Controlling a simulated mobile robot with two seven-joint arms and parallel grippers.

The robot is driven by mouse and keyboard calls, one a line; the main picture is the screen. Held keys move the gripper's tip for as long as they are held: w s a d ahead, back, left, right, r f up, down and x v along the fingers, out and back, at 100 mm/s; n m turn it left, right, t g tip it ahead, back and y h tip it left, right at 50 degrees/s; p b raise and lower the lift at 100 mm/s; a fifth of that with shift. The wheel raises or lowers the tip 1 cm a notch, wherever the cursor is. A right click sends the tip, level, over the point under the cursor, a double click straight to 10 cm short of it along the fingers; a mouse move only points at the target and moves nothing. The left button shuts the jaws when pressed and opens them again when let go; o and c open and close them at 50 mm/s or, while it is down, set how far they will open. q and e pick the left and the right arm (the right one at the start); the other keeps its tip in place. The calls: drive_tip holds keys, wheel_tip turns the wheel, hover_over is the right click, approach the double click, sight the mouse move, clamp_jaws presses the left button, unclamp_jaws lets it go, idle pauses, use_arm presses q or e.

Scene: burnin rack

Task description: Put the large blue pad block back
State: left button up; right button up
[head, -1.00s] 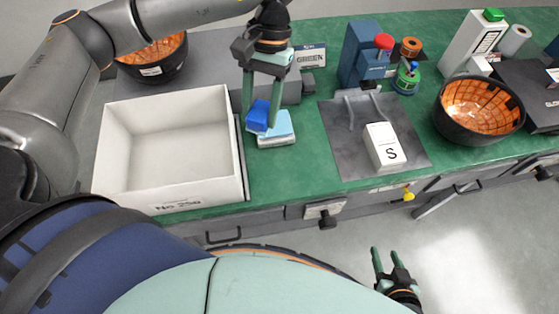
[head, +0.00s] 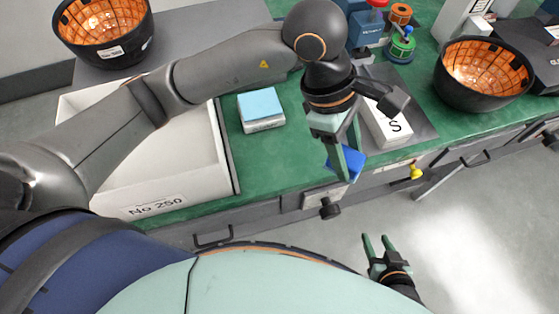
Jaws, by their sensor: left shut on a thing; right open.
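A blue block (head: 352,164) is held between the fingers of my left gripper (head: 346,160), over the front edge of the green bench, in front of the white block marked S (head: 390,128). I cannot tell its height above the bench. A white block with a light blue top (head: 261,105) stands on the green bench to the left, apart from the gripper. My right gripper (head: 376,240) is open and empty, low in front of the bench over the floor.
A white bin marked No 250 (head: 156,206) is at the left, partly hidden by my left arm. A grey mat (head: 421,128) lies under the S block. Dark bowls with orange insides stand at the back left (head: 104,52) and at the right (head: 484,92). Drawer handles line the bench front.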

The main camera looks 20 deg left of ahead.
use_arm(q)
drive_tip(key=shift+d, duration=0.15)
drive_tip(key=shift+w+a+f+n, duration=0.1)
drive_tip(key=shift+a+f+n, duration=0.1)
drive_tip(key=shift+a+n, duration=0.15)
drive_tip(key=w+a+f, duration=0.1)
drive_tip(key=a+f, duration=0.1)
drive_tip(key=a, duration=0.1)
drive_tip(key=w+a+f+p, duration=0.1)
drive_tip(key=a+f, duration=0.2)
drive_tip(key=a, duration=0.1)
drive_tip(key=w+a+f, duration=0.1)
drive_tip(key=a+f, duration=0.1)
drive_tip(key=a, duration=0.2)
drive_tip(key=shift+w+f, duration=0.35)
drive_tip(key=shift+w+a+f, duration=0.2)
drive_tip(key=shift+a+f, duration=0.1)
drive_tip(key=shift+f, duration=0.2)
drive_tip(key=f, duration=0.1)
drive_tip(key=f+p, duration=0.1)
drive_tip(key=f, duration=0.1)
drive_tip(key=shift+a, duration=0.4)
drive_tip(key=shift+w+f, duration=0.1)
drive_tip(key=shift+f, duration=0.35)
drive_tip(key=shift+f, duration=0.15)
